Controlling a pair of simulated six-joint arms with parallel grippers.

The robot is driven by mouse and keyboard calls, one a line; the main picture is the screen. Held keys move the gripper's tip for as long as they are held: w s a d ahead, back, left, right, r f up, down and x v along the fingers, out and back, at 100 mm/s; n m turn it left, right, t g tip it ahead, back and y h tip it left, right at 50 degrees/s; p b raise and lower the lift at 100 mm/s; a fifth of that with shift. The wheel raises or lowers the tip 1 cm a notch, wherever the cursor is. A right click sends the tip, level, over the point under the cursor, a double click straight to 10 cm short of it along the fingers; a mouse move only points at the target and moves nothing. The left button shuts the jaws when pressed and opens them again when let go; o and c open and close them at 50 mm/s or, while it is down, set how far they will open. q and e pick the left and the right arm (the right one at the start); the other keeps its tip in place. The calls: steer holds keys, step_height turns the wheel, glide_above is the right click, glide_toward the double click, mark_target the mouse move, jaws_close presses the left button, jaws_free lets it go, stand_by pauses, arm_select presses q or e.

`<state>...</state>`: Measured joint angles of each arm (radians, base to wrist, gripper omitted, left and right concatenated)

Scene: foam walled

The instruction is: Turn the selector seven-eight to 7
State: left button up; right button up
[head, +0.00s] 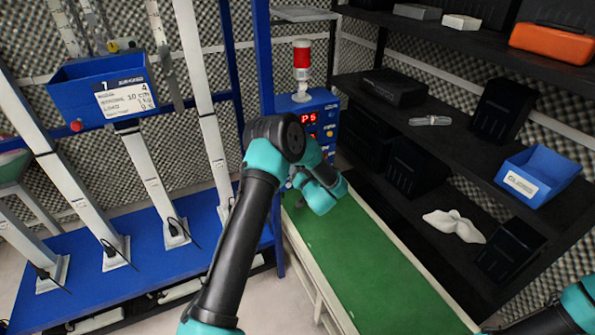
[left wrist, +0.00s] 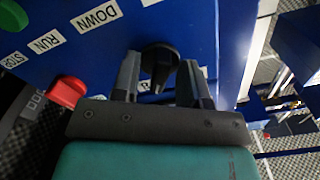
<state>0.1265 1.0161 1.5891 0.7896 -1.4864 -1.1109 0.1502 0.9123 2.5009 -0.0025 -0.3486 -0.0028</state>
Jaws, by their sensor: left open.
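A black selector knob (left wrist: 160,58) is on a blue control panel (left wrist: 205,25) in the left wrist view. My left gripper (left wrist: 160,74) is open, with one finger on each side of the knob. I cannot tell whether the fingers touch it. The label by the knob is mostly covered, so its number cannot be read.
Labels STOP, RUN and DOWN and a red control (left wrist: 68,91) sit left of the knob. A red and white lamp (head: 302,62) stands on the panel box. A green conveyor (head: 350,262) runs below; dark shelves with a blue bin (head: 538,176) stand at right.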

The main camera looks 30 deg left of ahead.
arm_select(q)
jaws_close()
steer(key=shift+n, duration=0.5)
steer(key=n, duration=1.1)
stand_by(0.4)
stand_by(0.4)
